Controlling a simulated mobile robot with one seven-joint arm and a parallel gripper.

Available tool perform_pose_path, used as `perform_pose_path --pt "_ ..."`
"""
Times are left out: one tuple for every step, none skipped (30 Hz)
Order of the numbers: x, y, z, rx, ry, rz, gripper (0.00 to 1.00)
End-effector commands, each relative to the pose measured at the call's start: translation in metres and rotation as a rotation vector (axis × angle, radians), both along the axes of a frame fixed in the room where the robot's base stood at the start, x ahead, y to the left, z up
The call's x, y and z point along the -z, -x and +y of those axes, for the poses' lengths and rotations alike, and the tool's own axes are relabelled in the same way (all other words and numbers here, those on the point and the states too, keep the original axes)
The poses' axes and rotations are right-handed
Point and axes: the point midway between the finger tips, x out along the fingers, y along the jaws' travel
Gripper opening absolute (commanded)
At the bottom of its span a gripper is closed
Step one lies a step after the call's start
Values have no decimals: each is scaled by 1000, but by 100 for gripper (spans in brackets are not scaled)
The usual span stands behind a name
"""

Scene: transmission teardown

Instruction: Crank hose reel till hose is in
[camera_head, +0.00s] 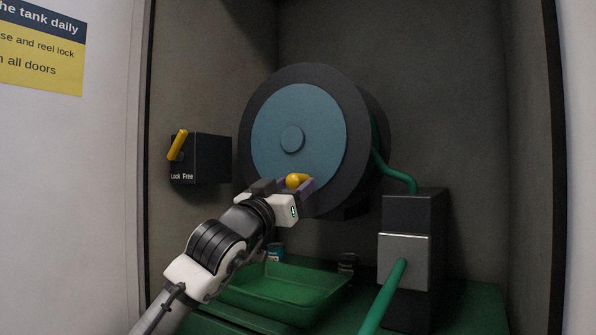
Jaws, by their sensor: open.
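The hose reel (262,100) is a dark disc with a blue face and a round hub, mounted in the recess. The green hose (392,174) leaves the reel's right side and runs down to a dark box. A length of hose (383,300) also comes forward out of the box's grey front plate. Its far end is out of view.
A lock box (205,157) labelled "Lock Free" is at the left, its yellow lever (178,145) tilted up. A green tray (285,296) and small cans (347,263) are below the reel. The dark box (413,212) stands at the right. A sign (40,45) hangs at upper left.

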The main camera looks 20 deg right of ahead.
Motion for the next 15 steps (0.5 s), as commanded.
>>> perform_pose_path --pt "-6 -4 -6 0 0 0 51" --pt "-7 -6 -8 0 -1 1 51" --pt "-8 -9 -11 0 0 1 51" --pt "-8 -10 -13 -1 0 2 51" --pt "-9 -11 -14 0 1 1 51" --pt "-9 -12 -15 0 1 0 51" --pt "-10 -13 -16 0 1 0 51" --pt "-9 -13 -17 0 1 0 51" --pt "-9 -14 -17 0 1 0 51" --pt "-9 -14 -18 0 1 0 51" --pt "-9 -14 -18 0 1 -1 51" --pt "-9 -14 -18 0 1 -1 51" --pt "-9 -14 -18 0 1 -1 51" --pt "-9 -14 -18 0 1 -1 51" --pt "-9 -14 -18 0 1 -1 51"
